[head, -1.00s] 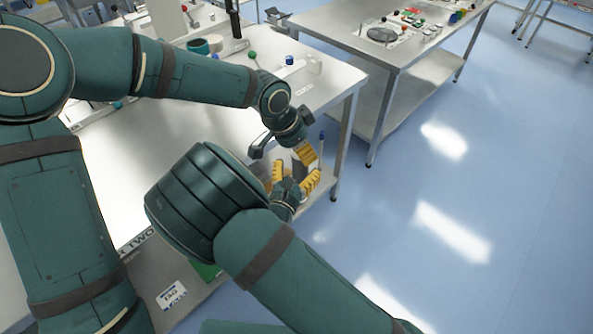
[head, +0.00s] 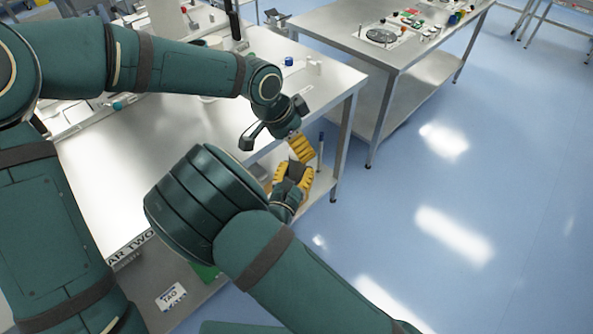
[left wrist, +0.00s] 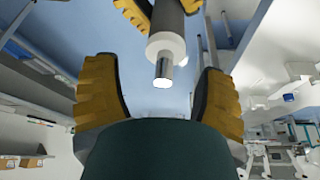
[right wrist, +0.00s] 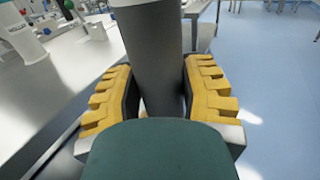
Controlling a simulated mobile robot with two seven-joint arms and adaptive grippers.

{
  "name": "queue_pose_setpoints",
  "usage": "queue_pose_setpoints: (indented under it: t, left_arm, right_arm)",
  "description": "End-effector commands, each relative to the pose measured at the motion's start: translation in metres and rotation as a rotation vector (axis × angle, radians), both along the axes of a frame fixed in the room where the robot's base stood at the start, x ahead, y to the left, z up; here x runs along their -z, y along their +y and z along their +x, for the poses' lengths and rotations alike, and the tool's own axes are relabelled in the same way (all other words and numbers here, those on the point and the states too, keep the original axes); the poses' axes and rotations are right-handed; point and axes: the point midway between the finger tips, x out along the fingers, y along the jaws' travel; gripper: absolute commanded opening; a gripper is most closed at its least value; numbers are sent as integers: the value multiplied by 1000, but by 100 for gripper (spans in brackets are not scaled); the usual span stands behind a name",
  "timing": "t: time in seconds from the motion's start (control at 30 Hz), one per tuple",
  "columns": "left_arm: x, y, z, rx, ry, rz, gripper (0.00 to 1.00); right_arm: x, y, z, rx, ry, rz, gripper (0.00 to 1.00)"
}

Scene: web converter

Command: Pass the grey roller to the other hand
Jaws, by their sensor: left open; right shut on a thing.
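The grey roller (right wrist: 152,50) stands between the two yellow fingers of my right gripper (right wrist: 158,92), which is shut on it. The left wrist view shows the roller's pale end (left wrist: 165,47) with a shiny metal shaft tip (left wrist: 163,72). My left gripper (left wrist: 162,95) is open, with its fingers on either side of that shaft tip and apart from it. In the head view my right gripper (head: 292,175) is just below my left gripper (head: 301,149), beside the table's right end. The roller is hard to make out there.
The metal worktable (head: 130,185) lies to the left of the grippers, with a blue-capped item (head: 288,62) near its back edge. A second table (head: 345,45) with small parts stands behind. Open blue floor (head: 400,220) lies to the right.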

Motion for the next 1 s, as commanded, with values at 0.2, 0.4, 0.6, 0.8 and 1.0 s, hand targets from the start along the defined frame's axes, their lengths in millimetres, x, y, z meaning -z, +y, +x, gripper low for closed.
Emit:
queue_pose_setpoints:
  t: [0.2,0.4,0.6,0.8,1.0]
  left_arm:
    - [-43,15,-8,-3,-5,1,71]
    - [-69,24,-14,-1,-3,0,71]
    - [-69,32,-17,-22,18,-8,71]
    - [-17,68,-21,-196,145,-64,71]
    - [61,125,-42,-510,328,-143,71]
  right_arm:
    - [-1,0,0,0,-2,0,0]
    - [-1,0,0,0,-2,0,0]
    - [-1,0,0,0,-2,0,0]
    - [0,0,0,0,-2,0,0]
    - [-1,0,0,0,-2,0,0]
